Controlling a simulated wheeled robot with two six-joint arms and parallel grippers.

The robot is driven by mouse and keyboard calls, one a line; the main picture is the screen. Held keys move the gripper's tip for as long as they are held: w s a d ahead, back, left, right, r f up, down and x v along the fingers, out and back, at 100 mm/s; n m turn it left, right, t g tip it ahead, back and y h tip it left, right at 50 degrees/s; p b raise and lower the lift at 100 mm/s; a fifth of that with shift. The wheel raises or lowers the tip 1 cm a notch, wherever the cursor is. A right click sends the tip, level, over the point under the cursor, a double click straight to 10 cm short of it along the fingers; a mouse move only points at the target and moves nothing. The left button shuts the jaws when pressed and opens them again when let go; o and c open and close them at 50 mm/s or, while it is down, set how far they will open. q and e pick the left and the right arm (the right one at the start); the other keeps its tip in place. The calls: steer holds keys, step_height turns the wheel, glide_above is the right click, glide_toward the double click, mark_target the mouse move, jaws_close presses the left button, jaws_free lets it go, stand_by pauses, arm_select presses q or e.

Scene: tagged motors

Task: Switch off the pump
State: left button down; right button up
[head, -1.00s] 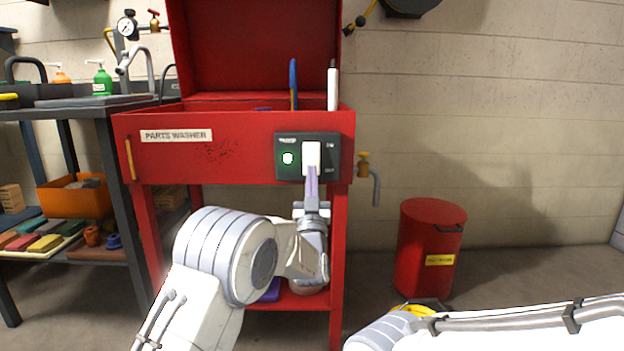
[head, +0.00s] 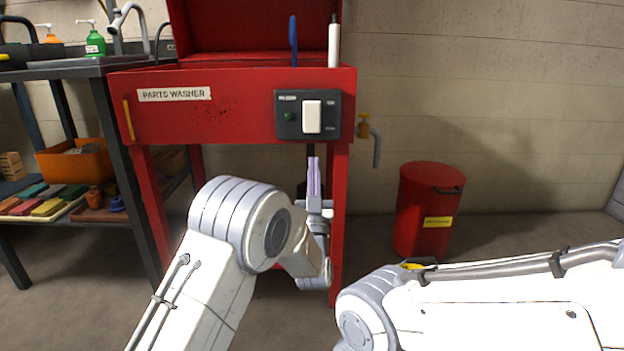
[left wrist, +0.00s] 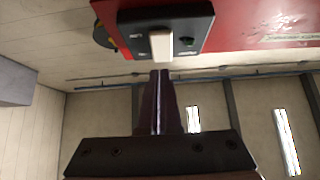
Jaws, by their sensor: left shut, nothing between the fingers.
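The pump switch box (head: 283,132) is a dark panel on the front of the red parts washer (head: 230,128). Its white rocker switch (head: 312,117) also shows in the left wrist view (left wrist: 161,45). The small green indicator lamp (head: 289,117) left of the rocker looks dark, not glowing. My left gripper (head: 314,160) is shut and empty, its purple fingers pointing up just below the switch box. In the left wrist view its fingertips (left wrist: 160,74) are apart from the rocker. My right arm shows at lower right, but its gripper is out of view.
A yellow tap (head: 364,126) with a hanging pipe is right of the washer. A red bin (head: 429,210) stands on the floor at right. A workbench (head: 70,72) with bottles and an orange crate (head: 75,160) is at left.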

arm_select(q)
steer(key=v, duration=0.3)
steer(key=shift+f+p, duration=0.35)
steer(key=shift+f, duration=0.2)
